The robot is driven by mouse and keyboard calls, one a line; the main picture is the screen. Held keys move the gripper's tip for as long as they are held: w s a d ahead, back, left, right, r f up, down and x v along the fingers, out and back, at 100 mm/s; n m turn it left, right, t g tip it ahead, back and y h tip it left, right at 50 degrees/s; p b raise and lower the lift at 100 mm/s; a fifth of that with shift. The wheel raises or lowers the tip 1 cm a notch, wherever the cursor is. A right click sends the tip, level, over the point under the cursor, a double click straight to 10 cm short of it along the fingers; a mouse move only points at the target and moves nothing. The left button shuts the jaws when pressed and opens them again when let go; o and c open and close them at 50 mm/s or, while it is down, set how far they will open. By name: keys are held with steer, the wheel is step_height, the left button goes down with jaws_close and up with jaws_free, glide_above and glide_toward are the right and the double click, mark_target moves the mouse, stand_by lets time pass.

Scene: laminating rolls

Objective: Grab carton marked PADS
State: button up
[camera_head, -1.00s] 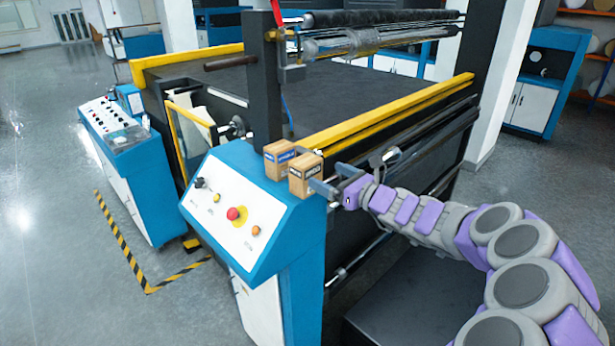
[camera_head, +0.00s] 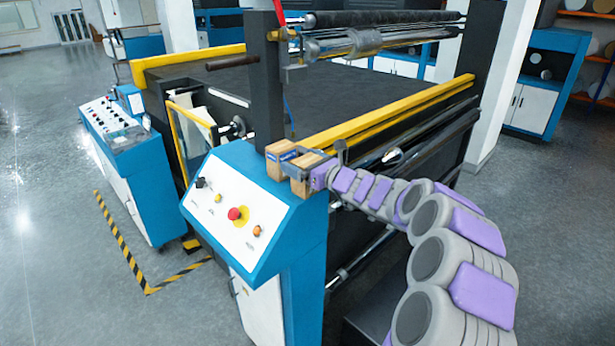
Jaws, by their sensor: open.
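Two small brown cartons stand side by side on the top edge of the blue control console. The left carton (camera_head: 274,171) has a blue band; the right carton (camera_head: 300,188) is partly covered by my gripper. The print is too small to read, so I cannot tell which is marked PADS. My gripper (camera_head: 297,159) is open at the right carton, reaching in from the right. Its fingers overlap the upper part of that carton in the picture. Whether they touch it cannot be told.
The blue console (camera_head: 240,215) has a sloping white panel with knobs and a red button. A dark upright post (camera_head: 264,90) stands just behind the cartons. A yellow rail (camera_head: 385,115) and dark rollers run along the machine bed. Open floor lies at the left.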

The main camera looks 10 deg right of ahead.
steer(key=shift+c, duration=0.2)
steer(key=c, duration=1)
steer(key=shift+r, duration=0.1)
